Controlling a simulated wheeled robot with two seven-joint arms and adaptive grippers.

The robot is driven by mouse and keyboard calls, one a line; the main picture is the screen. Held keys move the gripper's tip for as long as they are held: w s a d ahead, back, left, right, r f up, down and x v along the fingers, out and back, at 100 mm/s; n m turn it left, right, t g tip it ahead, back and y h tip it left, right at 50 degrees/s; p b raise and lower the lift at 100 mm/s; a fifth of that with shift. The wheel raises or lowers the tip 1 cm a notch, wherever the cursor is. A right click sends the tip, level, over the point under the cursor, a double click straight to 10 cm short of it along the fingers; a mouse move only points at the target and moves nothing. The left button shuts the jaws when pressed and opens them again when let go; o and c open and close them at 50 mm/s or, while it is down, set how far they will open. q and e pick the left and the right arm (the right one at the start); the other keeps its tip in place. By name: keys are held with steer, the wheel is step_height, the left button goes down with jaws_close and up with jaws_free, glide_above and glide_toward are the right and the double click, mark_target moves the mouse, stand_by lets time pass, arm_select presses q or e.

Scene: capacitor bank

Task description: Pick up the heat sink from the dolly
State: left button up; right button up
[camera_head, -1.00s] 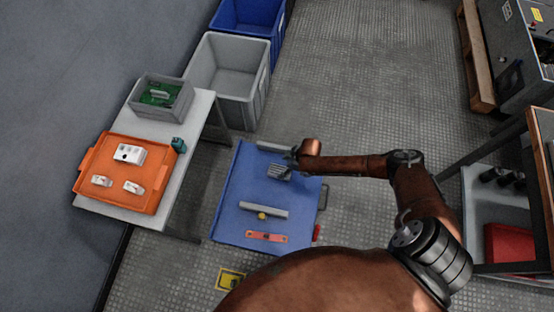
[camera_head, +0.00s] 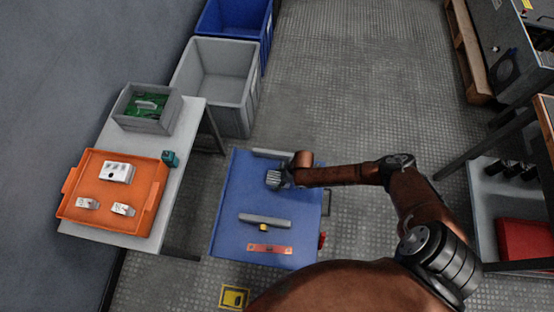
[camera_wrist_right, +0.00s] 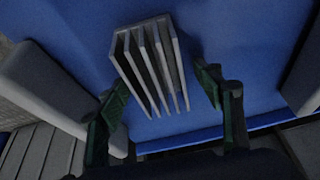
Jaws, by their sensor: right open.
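The blue dolly (camera_head: 225,225) stands on the floor in the middle of the head view. The grey finned heat sink (camera_head: 273,179) is near its back, and it shows in the right wrist view (camera_wrist_right: 150,65) with its fins running toward the gripper. My right gripper (camera_head: 286,173) is at the heat sink in the head view. In the right wrist view my right gripper (camera_wrist_right: 164,100) is open, with one green-padded finger on each side of the heat sink's near end. I cannot tell whether the fingers touch it. My left gripper is not in view.
A white table (camera_head: 190,130) with an orange tray (camera_head: 140,210) and a grey box (camera_head: 147,124) stands to the left.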

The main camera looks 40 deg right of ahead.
steer(key=shift+f, duration=0.25)
stand_by(0.5)
steer(key=shift+c, duration=0.5)
steer(key=c, duration=1.4)
